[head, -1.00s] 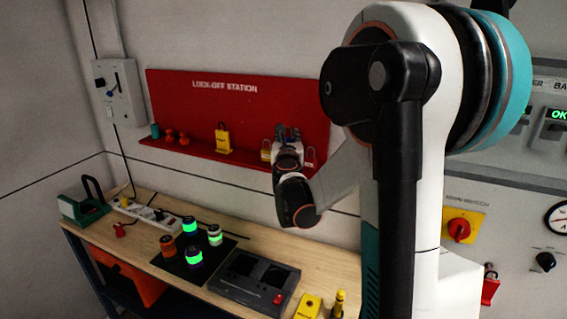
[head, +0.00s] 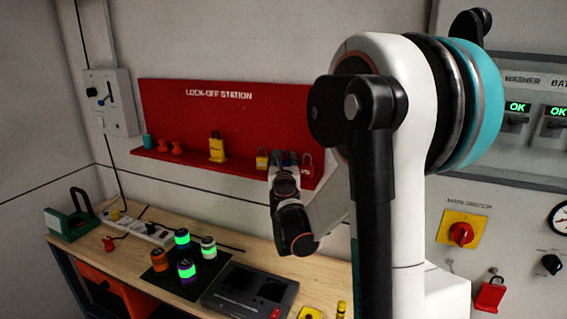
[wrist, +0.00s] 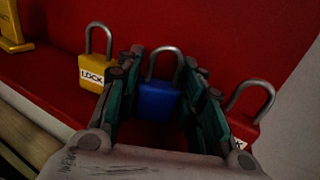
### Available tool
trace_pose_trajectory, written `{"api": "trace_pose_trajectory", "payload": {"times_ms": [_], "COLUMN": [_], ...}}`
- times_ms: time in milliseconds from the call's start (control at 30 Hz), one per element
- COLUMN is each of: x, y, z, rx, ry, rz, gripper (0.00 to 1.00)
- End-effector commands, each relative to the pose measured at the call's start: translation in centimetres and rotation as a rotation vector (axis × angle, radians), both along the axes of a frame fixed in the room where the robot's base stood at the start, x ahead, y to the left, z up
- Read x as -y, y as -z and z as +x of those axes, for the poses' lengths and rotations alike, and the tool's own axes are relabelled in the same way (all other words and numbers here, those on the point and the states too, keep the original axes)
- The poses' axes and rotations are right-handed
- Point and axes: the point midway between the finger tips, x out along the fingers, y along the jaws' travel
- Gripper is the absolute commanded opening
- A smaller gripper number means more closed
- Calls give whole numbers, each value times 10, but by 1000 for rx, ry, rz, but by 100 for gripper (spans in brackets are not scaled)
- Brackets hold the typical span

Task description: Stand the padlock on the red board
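A blue padlock (wrist: 157,98) with a grey shackle is upright between my gripper's fingers in the wrist view, at the red board's shelf (wrist: 50,75). My gripper (wrist: 160,105) is open around it, with narrow gaps seeming to show at both sides. The exact contact under the padlock is hard to see. In the head view my gripper (head: 284,160) is at the right part of the red board (head: 190,120), and its wrist hides most of the blue padlock.
A yellow padlock (wrist: 95,68) stands close left of my fingers, and a red padlock (wrist: 243,115) close right. A larger yellow padlock (head: 217,150) stands further left on the shelf. Below is a workbench (head: 130,240) with several objects. A switch panel (head: 450,160) is at right.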

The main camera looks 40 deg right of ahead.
Motion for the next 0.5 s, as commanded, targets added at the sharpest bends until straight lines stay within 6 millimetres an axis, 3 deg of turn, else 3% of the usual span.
{"api": "trace_pose_trajectory", "payload": {"times_ms": [400,500], "x": [0,-8], "y": [-5,-4], "z": [0,-10], "rx": [0,0], "ry": [0,0], "rz": [0,0], "gripper": [40,40]}}
